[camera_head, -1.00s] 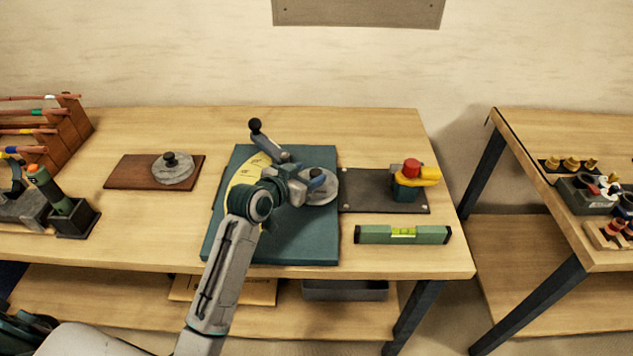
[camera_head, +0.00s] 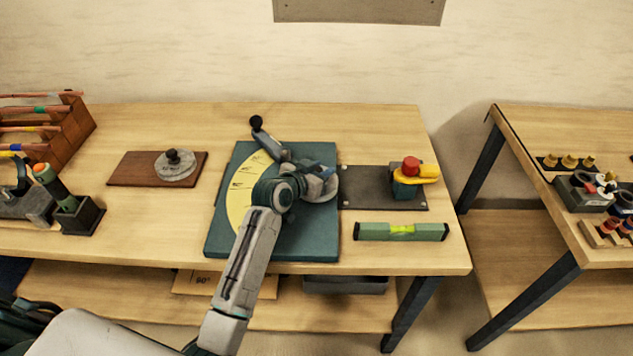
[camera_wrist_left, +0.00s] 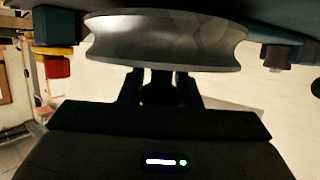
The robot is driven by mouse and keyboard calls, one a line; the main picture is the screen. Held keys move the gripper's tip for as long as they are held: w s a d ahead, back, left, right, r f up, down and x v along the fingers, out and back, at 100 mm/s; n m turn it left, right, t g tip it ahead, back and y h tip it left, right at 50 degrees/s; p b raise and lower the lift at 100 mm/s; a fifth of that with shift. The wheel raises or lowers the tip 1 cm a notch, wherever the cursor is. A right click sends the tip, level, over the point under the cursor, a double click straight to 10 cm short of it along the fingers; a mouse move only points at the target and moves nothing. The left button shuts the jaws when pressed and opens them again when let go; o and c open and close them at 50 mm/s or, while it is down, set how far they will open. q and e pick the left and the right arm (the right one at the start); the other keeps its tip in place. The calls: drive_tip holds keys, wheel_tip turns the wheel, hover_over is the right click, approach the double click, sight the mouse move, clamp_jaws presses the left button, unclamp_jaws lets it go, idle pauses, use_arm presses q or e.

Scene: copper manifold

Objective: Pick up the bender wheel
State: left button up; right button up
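The bender (camera_head: 290,240) is a dark teal plate with a yellow angle scale and a black-knobbed lever, in the middle of the table. A grey grooved wheel (camera_head: 328,190) sits at its right side, partly hidden by my left gripper (camera_head: 318,170). In the left wrist view the wheel (camera_wrist_left: 165,42) fills the top, seen edge-on. My left fingers (camera_wrist_left: 160,88) stand on either side of its dark knob; whether they press on it is unclear. Another grey wheel (camera_head: 184,167) with a black knob lies on a brown board (camera_head: 130,168) at the left. My right gripper is not in view.
Right of the bender are a dark plate (camera_head: 357,188) with a red button and yellow part, and a green level (camera_head: 400,232). A pipe rack (camera_head: 65,135) and a tool holder (camera_head: 85,217) stand at the left. A second table (camera_head: 545,125) is at the right.

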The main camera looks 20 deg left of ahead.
use_arm(q)
drive_tip(key=shift+r, duration=0.1)
clamp_jaws()
drive_tip(key=shift+w+r+b, duration=0.1)
drive_tip(key=shift+r+b, duration=0.25)
drive_tip(key=shift+r, duration=0.2)
wheel_tip(320, 180, up, 2)
drive_tip(key=shift+r+b, duration=0.1)
drive_tip(key=shift+b, duration=0.45)
drive_tip(key=s+a+r+b, duration=0.1)
drive_tip(key=s+a+b, duration=0.3)
drive_tip(key=s+a, duration=0.7)
drive_tip(key=shift+s+r, duration=0.25)
drive_tip(key=shift+s, duration=0.05)
